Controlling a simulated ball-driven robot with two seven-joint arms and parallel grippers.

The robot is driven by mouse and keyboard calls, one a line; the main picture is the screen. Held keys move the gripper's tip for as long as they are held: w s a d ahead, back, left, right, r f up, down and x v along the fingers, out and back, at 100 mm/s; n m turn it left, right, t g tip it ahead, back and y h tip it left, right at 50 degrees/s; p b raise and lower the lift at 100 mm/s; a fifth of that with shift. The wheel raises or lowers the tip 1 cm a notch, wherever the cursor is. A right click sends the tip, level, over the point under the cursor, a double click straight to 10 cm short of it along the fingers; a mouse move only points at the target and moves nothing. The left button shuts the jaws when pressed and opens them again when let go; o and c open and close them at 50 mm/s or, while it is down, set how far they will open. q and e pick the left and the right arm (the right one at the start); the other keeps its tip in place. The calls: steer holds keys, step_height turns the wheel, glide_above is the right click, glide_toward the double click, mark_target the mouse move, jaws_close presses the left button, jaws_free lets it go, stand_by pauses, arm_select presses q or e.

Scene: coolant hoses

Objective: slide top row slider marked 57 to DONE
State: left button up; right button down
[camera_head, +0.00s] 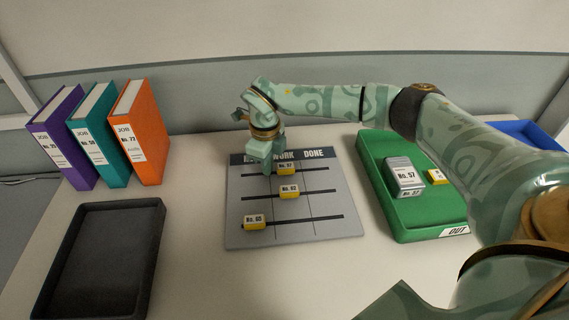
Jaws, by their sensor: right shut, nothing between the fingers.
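The grey slider board (330,227) lies on the table with three dark tracks. Its header reads WORK and DONE, and my gripper covers the left heading. The top row slider marked No. 57 (287,170) is yellow and stands in the WORK column. My right gripper (267,171) is shut and empty, pointing down at the top track just left of that slider. I cannot tell whether it touches the slider. The middle slider, No. 63 (289,191), is in the WORK column. The bottom slider (255,222) is at the left. My left gripper is not in view.
A black tray (147,225) is empty at left. Purple, teal and orange binders (140,132) stand behind it. A blue tray (535,134) is at far right.

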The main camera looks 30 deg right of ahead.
mark_target(292, 165)
steer(key=shift+s+d+p, duration=0.3)
steer(key=shift+d+p, duration=0.05)
steer(key=shift+d, duration=0.25)
steer(key=shift+s+d, duration=0.1)
steer(key=shift+d, duration=0.1)
steer(key=shift+s+d+p, duration=0.4)
steer(key=shift+d+p, duration=0.1)
steer(key=shift+d, duration=0.35)
steer(key=shift+s+d+p, duration=0.4)
steer(key=shift+d+p, duration=0.05)
steer(key=shift+d, duration=0.35)
steer(key=shift+s+d+p, duration=0.4)
steer(key=shift+d+p, duration=0.1)
steer(key=shift+d, duration=0.45)
steer(key=shift+w+a, duration=0.3)
steer(key=shift+a, duration=0.35)
step_height(292, 165, up, 8)
steer(key=p, duration=0.7)
